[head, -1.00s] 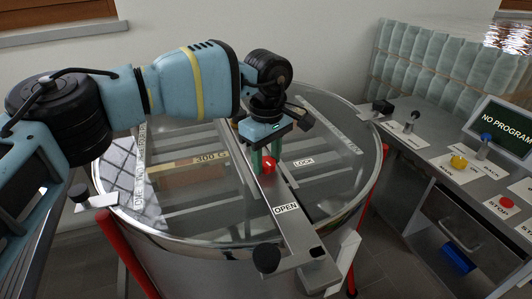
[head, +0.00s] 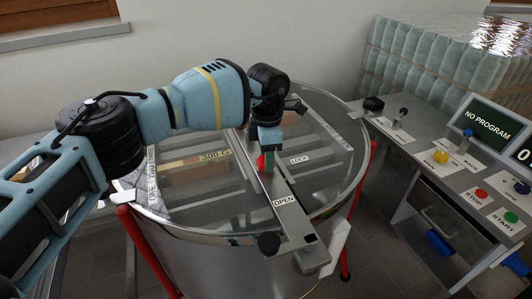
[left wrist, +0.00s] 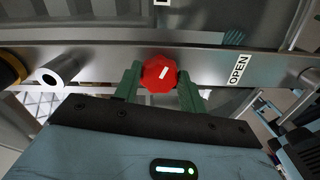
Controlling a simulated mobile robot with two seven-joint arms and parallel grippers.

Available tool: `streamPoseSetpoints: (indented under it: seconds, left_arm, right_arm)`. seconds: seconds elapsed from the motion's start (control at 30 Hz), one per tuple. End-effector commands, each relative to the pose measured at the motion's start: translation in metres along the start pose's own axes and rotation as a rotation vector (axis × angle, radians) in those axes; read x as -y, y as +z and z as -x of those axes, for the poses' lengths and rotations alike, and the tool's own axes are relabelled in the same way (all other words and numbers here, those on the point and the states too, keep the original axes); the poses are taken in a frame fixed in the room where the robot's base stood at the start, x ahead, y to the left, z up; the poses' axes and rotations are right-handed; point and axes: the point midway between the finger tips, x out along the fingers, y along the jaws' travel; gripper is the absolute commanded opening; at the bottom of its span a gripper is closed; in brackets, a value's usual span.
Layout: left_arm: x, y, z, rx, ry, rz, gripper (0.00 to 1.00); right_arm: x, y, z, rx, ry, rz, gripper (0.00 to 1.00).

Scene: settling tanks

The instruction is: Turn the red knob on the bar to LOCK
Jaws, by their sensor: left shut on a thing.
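The red knob (head: 261,163) sits on the grey metal bar (head: 293,222) that crosses the top of the round tank (head: 200,235). In the left wrist view the red knob (left wrist: 159,73) has a white mark on it that points up and slightly right. My left gripper (head: 267,160) has its green fingers on both sides of the knob and is shut on it; the fingers also show in the left wrist view (left wrist: 160,88). The OPEN label (head: 284,200) is on the bar, on the near side of the knob. The LOCK label (head: 299,160) is right of the knob. My right gripper is not in view.
A control bench (head: 425,165) stands at the right with a NO PROGRAM screen (head: 487,122), a yellow knob (head: 441,157), a red button (head: 481,194) and a green button (head: 510,217). A black ball knob (head: 268,243) is at the bar's near end.

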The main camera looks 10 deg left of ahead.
Motion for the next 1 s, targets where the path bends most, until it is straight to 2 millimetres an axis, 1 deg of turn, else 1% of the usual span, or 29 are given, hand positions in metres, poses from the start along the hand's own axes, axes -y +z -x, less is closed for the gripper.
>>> streamPoseSetpoints:
  seconds: [0.03,0.2,0.5,0.7,1.0]
  left_arm:
    - [0.0,0.001,0.004,0.002,0.003,0.044,0.18]
    - [-0.001,0.0,0.004,0.002,0.004,0.184,0.18]
    - [-0.001,0.001,0.003,0.003,0.002,0.357,0.18]
    - [-0.002,0.0,0.002,0.002,0.002,0.413,0.18]
    - [-0.002,0.0,0.001,0.002,0.002,0.434,0.18]
  right_arm:
    - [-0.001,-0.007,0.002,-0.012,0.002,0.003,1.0]
    - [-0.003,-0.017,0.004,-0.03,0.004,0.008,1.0]
    - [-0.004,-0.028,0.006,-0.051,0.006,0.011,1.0]
    - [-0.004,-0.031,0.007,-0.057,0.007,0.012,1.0]
    - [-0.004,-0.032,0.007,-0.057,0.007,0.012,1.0]
